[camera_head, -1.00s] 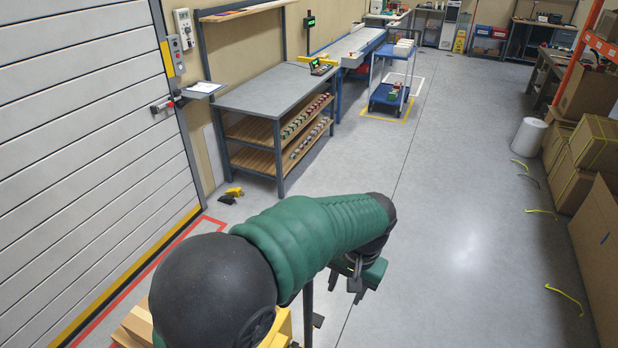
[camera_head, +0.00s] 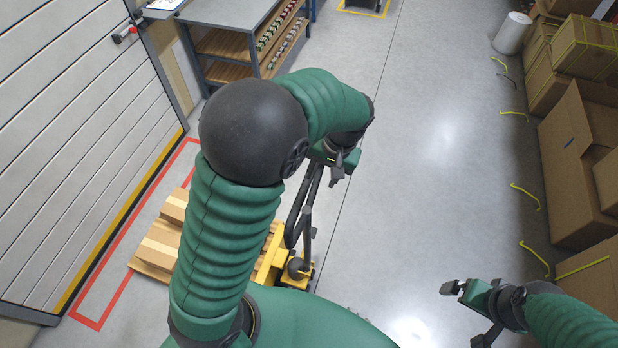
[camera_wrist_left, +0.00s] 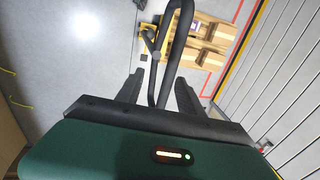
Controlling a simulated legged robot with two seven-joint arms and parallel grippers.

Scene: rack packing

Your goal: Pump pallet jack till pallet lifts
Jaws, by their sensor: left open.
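The yellow pallet jack (camera_head: 268,268) stands below my left arm. Its black looped handle (camera_head: 293,222) rises toward my left gripper (camera_head: 336,170). In the left wrist view, the open fingers of my left gripper (camera_wrist_left: 157,92) are on either side of the lower handle (camera_wrist_left: 172,55), which passes between them; contact cannot be told. The wooden pallet (camera_head: 150,271) carries cardboard boxes (camera_head: 160,246) and is partly hidden by my left arm. Whether it is off the floor cannot be told. My right gripper (camera_head: 466,313) is open and empty at the lower right, away from the jack.
A workbench (camera_head: 225,14) stands at the back. Cardboard boxes (camera_head: 575,165) and yellow straps (camera_head: 527,196) lie at the right. The middle floor is clear.

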